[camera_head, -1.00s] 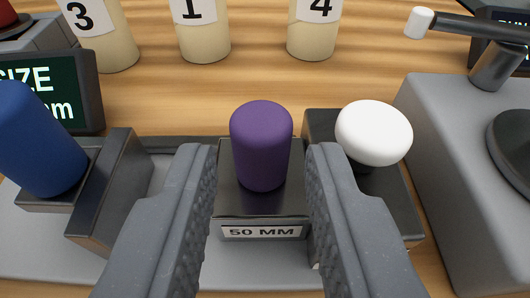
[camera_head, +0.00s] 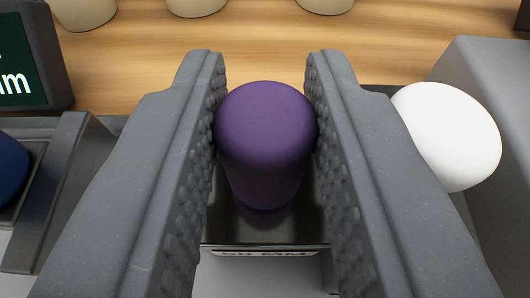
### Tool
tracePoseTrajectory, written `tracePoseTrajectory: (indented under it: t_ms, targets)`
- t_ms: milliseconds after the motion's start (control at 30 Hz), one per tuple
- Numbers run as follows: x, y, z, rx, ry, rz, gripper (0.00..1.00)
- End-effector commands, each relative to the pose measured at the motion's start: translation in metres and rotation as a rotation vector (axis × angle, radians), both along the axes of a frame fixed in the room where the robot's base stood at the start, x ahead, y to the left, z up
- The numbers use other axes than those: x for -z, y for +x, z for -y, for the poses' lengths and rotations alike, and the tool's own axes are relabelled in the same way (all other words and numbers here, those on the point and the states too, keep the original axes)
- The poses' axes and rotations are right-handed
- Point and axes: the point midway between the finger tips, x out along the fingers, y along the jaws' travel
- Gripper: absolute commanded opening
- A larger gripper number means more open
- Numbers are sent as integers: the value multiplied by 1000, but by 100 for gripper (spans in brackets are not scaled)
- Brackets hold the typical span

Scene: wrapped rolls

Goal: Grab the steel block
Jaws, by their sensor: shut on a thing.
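The steel block (camera_head: 228,228) is dark and shiny, with a "50 MM" label (camera_head: 262,252) on its front, partly cut off by glare and angle. A purple rounded cylinder (camera_head: 265,130) stands upright on top of it like a knob. My gripper (camera_head: 265,100) is around the purple cylinder, one textured finger against its left side and one against its right. The jaws are shut on it. The fingers hide the block's sides, and I cannot tell whether it is off its base.
A white knob (camera_head: 447,135) is close to the right finger, beside a grey machine body (camera_head: 485,75). A blue knob (camera_head: 8,172) and a dark display (camera_head: 22,65) are at the left. Cream posts (camera_head: 195,4) stand on the wooden table (camera_head: 150,50) behind.

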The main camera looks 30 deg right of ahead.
Motion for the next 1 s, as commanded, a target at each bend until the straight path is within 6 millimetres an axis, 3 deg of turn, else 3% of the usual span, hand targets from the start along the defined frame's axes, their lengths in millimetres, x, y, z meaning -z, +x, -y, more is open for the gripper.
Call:
tracePoseTrajectory:
  t_ms: [233, 633, 1000]
  targets:
    - [-12, 0, 1, 2, 0, 3, 0]
    - [-77, 0, 1, 0, -1, 3, 0]
    - [-69, -48, -33, 0, -1, -1, 0]
